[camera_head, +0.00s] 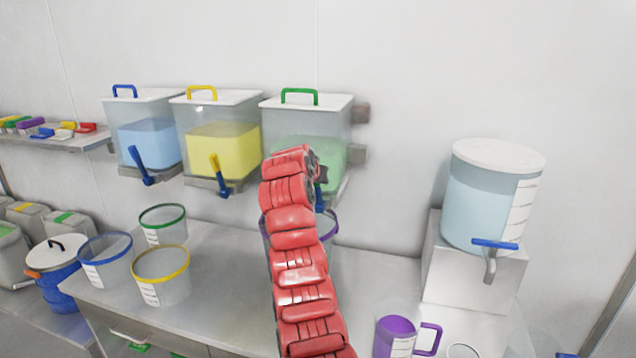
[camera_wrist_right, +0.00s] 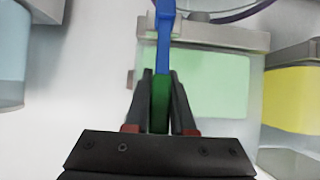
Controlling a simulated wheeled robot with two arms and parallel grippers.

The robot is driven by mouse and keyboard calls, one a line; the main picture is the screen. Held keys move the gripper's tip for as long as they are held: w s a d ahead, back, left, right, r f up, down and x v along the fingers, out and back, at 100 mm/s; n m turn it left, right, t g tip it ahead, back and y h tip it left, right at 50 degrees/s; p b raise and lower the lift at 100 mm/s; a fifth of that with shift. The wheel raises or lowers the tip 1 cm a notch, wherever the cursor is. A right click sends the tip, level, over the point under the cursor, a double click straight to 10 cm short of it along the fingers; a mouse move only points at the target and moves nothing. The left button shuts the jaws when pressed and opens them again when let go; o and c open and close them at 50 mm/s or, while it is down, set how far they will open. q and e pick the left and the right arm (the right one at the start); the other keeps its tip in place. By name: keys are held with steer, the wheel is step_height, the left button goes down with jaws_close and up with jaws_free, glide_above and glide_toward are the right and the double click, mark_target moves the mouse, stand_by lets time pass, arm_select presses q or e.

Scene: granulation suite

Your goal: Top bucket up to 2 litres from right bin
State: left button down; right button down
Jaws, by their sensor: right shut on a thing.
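The right bin (camera_head: 306,132) hangs on the wall, with a green lid handle and pale green liquid; it also shows in the wrist view (camera_wrist_right: 200,85). Its tap lever (camera_wrist_right: 162,45) is blue with a green grip. My right gripper (camera_wrist_right: 161,78) is shut on the green grip; in the head view my red arm hides most of the lever. A clear bucket with a purple rim (camera_head: 331,228) stands under the right bin, mostly hidden behind my arm. Its liquid level cannot be seen. My left gripper is not in view.
Left of it hang a yellow bin (camera_head: 222,140) and a blue bin (camera_head: 148,140). Blue-, green- and yellow-rimmed buckets (camera_head: 162,275) stand at the left of the bench. A purple-filled jug (camera_head: 396,335) and a tank with a blue tap (camera_head: 490,200) are at right.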

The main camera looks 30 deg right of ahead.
steer(key=shift+w+d+r, duration=0.1)
steer(key=shift+w+d, duration=0.05)
steer(key=shift+d, duration=0.05)
steer(key=shift+y, duration=0.3)
steer(key=c, duration=0.8)
jaws_free()
steer(key=shift+w+d, duration=0.1)
steer(key=shift+o, duration=0.2)
steer(key=shift+s+a+r+g, duration=0.1)
steer(key=shift+s+a+g, duration=0.1)
steer(key=shift+a+g, duration=0.1)
steer(key=b+v, duration=0.3)
steer(key=v, duration=1.3)
steer(key=shift+s+a+r, duration=0.15)
steer(key=shift+s+r, duration=0.05)
steer(key=shift+s, duration=0.05)
